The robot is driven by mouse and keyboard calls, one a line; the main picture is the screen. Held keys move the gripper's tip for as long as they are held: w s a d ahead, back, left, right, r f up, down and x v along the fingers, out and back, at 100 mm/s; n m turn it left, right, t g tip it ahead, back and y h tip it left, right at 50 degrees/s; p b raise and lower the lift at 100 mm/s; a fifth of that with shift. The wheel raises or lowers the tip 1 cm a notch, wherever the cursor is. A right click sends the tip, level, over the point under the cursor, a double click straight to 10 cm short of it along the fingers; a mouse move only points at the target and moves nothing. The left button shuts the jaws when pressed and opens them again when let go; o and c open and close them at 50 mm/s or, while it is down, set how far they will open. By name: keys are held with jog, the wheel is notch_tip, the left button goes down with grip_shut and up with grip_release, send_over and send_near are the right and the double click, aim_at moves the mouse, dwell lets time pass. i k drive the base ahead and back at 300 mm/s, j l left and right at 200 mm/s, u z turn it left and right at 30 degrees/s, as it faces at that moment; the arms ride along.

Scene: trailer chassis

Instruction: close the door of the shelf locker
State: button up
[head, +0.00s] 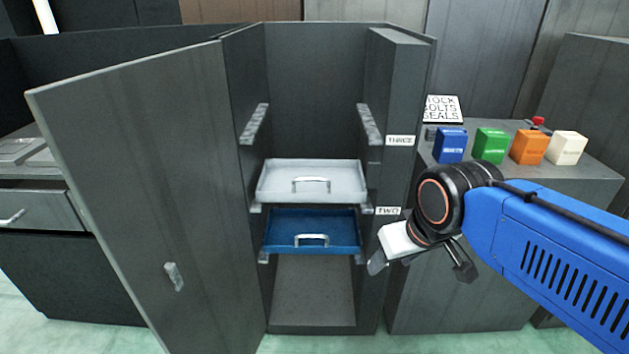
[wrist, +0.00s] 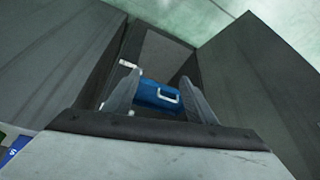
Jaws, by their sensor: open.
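The shelf locker (head: 400,75) is a tall dark grey cabinet standing in the middle of the head view. Its door (head: 135,170) stands wide open, swung out to the left, with a small grey handle (head: 173,277) low on the face. Inside are a white tray (head: 312,182) above a blue tray (head: 312,232), each with a handle. My gripper (head: 420,266) is open and empty in front of the locker's right side, away from the door. In the wrist view the open fingers (wrist: 160,88) frame the blue tray (wrist: 153,93), and a grey panel that looks like the door (wrist: 265,85) is at right.
A grey counter (head: 560,160) at right holds blue, green, orange and white boxes and a sign (head: 442,108). A drawer unit (head: 35,210) stands behind the door at left. Labels "THREE" (head: 401,141) and "TWO" (head: 388,210) mark the locker's right edge.

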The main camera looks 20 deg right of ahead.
aim_at(145, 148)
jog(key=j+z, duration=0.15)
jog(key=j, duration=0.35)
jog(key=j+z, duration=0.15)
jog(key=j, duration=0.3)
jog(key=k+j+z, duration=0.1)
jog(key=j, duration=0.35)
jog(key=k+j+z, duration=0.15)
jog(key=j, duration=0.3)
jog(key=k+j+z, duration=0.15)
jog(key=j, duration=0.3)
jog(key=j+z, duration=0.15)
jog(key=j, duration=0.3)
jog(key=k+j+z, duration=0.15)
jog(key=j, duration=0.25)
jog(key=k+j+z, duration=0.1)
jog(key=k+j, duration=0.15)
jog(key=j, duration=0.15)
jog(key=k+j+z, duration=0.1)
jog(key=k+j, duration=0.15)
